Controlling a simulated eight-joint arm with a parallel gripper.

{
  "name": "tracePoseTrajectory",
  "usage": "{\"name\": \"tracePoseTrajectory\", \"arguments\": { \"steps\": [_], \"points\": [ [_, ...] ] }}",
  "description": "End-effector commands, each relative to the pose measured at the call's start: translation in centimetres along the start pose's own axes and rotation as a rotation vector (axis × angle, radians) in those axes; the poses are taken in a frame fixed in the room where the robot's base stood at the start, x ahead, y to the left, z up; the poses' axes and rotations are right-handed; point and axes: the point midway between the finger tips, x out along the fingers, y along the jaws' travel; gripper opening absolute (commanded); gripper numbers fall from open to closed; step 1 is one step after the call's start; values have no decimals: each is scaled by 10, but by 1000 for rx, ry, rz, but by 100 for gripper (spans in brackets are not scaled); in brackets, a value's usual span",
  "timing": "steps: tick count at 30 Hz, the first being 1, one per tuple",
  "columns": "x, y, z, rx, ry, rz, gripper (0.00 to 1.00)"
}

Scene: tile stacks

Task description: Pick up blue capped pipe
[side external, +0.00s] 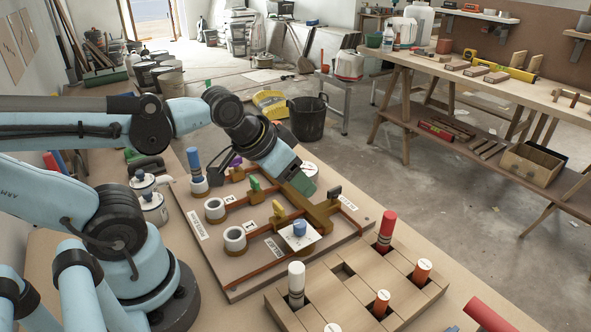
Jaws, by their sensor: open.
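The blue capped pipe (193,160) stands upright at the back left of the brown board, in a white ring-shaped holder (200,187). It has a tall blue cap with dark bands below it. My gripper (303,183) is to the right of this pipe, above the back middle of the board, angled down to the right. It is open. No pipe shows between its fingers, though their tips are small and partly hidden. A short blue cylinder (299,228) sits on a white plate on the board.
A wooden rack (350,312) at the front right holds red, white and orange pipes. Empty white rings (234,239) and coloured valve handles (278,212) stand up from the board (240,283). White pots (152,207) stand left of it, beside my arm.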

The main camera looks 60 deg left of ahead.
Motion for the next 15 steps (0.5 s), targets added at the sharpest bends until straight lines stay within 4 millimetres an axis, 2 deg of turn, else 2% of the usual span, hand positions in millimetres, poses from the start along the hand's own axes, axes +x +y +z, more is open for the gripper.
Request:
{"name": "tracePoseTrajectory", "arguments": {
  "steps": [9, 11, 15],
  "points": [
    [1, -2, 3, -13, -13, -13, 56],
    [2, -6, 7, -40, -35, -38, 56],
    [4, -26, 28, -172, -118, -175, 56]
  ]
}}
